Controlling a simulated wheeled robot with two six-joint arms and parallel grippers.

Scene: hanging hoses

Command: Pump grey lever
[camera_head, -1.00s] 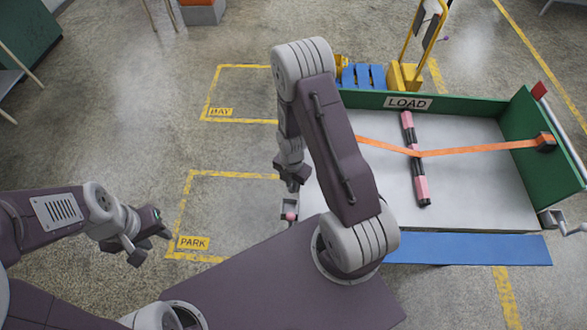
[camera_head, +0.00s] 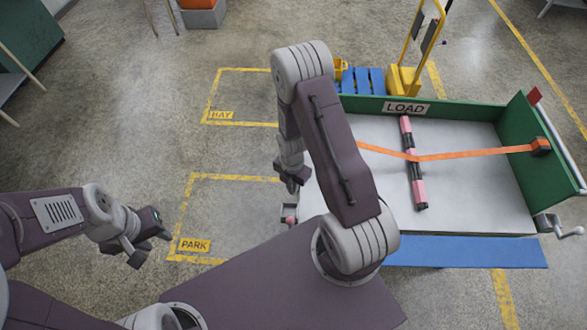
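I cannot pick out a grey lever for certain. A grey crank handle (camera_head: 565,229) sticks out at the right end of the green-walled load bed (camera_head: 475,205). A small fitting with a pink knob (camera_head: 289,216) sits at the bed's left edge, partly hidden by my arm. My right gripper (camera_head: 292,184) hangs just left of the bed, above the pink-knobbed fitting and apart from the crank. Its fingers are too small to read. My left gripper (camera_head: 152,248) is open and empty over the floor by the PARK marking, far left of the bed.
An orange strap (camera_head: 465,154) crosses the bed over a pink-and-black bar (camera_head: 416,180). A blue board (camera_head: 465,251) runs along the bed's near side. A yellow upright cart (camera_head: 405,77) and blue pallet (camera_head: 362,78) stand behind. The yellow-marked floor bays at left are clear.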

